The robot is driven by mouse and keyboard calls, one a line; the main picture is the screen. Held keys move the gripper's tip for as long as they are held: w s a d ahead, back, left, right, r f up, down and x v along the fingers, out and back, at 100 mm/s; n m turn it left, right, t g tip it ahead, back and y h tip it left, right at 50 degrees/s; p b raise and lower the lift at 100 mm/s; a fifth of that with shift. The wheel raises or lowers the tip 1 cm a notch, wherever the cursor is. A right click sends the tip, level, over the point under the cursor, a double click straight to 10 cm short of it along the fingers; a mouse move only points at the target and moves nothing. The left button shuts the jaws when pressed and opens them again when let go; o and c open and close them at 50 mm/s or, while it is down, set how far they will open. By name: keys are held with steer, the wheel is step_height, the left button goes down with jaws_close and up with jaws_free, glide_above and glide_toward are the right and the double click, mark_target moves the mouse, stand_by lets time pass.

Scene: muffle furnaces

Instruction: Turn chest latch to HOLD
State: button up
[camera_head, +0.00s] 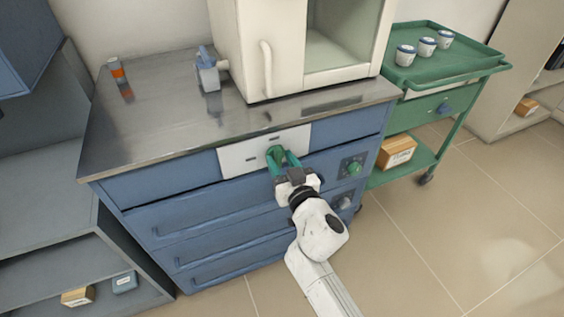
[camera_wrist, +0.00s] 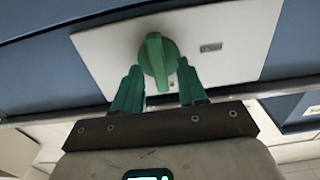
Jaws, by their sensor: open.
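The chest latch is a green knob (camera_wrist: 156,60) with a raised grip bar, set on a white plate (camera_wrist: 240,40) on the top front of the blue chest (camera_head: 160,187). In the wrist view the bar stands nearly upright. My gripper (camera_wrist: 158,78) is open, with its two green fingers on either side of the lower part of the knob. Whether they touch it I cannot tell. In the head view the knob (camera_head: 274,153) is partly hidden by my gripper (camera_head: 281,159). A small mark on the plate right of the knob is too blurred to read.
A second green knob (camera_head: 353,168) sits on a dark plate to the right. A green cart (camera_head: 440,75) stands at right.

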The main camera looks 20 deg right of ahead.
jaws_close()
steer(key=shift+n, duration=0.4)
steer(key=n, duration=0.4)
steer(key=shift+a+f, duration=0.1)
steer(key=shift+a, duration=0.1)
steer(key=n, duration=0.4)
steer(key=shift+a+f+n+b, duration=0.1)
steer(key=shift+n+b, duration=0.2)
steer(key=shift+b, duration=0.05)
steer(key=n, duration=0.4)
steer(key=shift+f, duration=0.1)
steer(key=shift+a+f+n, duration=0.1)
steer(key=shift+n, duration=2.1)
